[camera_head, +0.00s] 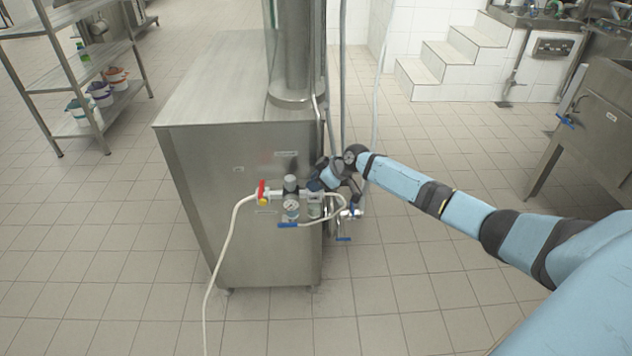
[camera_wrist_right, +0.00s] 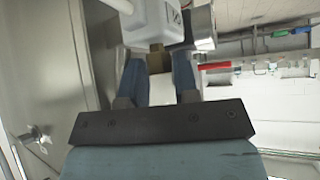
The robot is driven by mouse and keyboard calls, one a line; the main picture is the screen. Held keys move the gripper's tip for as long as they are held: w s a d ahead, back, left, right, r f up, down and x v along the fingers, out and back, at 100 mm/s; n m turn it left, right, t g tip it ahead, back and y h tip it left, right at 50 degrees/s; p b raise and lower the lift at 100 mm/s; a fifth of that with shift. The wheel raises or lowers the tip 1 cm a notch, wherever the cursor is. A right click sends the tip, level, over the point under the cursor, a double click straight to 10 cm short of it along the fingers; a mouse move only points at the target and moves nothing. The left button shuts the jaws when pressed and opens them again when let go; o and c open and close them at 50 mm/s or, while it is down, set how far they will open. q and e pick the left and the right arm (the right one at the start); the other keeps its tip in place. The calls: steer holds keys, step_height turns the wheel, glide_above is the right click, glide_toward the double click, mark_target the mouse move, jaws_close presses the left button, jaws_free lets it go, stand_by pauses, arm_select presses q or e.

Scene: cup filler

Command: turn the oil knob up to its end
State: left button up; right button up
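The oil knob (camera_wrist_right: 157,58) is a small dull brass-coloured piece on a light grey block (camera_wrist_right: 150,20) in the right wrist view. My left gripper is in neither view.
The steel cabinet (camera_head: 240,85) stands in the middle. A red lever (camera_head: 262,190) and blue levers (camera_head: 288,225) are close beside my right gripper. A pale hose (camera_head: 222,255) hangs down to the tiled floor (camera_head: 110,270). A metal shelf (camera_head: 72,60) stands at the left.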

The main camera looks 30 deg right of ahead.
jaws_close()
steer(key=shift+r+m+p, duration=0.25)
steer(key=shift+m+p, duration=0.15)
steer(key=shift+p, duration=0.5)
steer(key=m+h+p, duration=0.1)
steer(key=p, duration=0.1)
steer(key=shift+a+r+t+p, duration=0.1)
steer(key=shift+r+t+p, duration=0.05)
steer(key=shift+t+p, duration=0.2)
steer(key=m+h+p, duration=0.2)
steer(key=p, duration=0.3)
steer(key=m+t+h+p, duration=0.1)
steer(key=m+h+p, duration=0.1)
steer(key=p, duration=0.4)
steer(key=shift+a+m, duration=0.2)
steer(key=shift+m, duration=0.6)
arm_select(q)
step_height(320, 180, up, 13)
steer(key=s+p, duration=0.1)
steer(key=p, duration=0.1)
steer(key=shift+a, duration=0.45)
arm_select(e)
steer(key=shift+f+m+h, duration=0.4)
steer(key=shift+m+h, duration=0.6)
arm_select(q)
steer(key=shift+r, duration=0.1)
arm_select(e)
steer(key=shift+o, duration=2.3)
jaws_free()
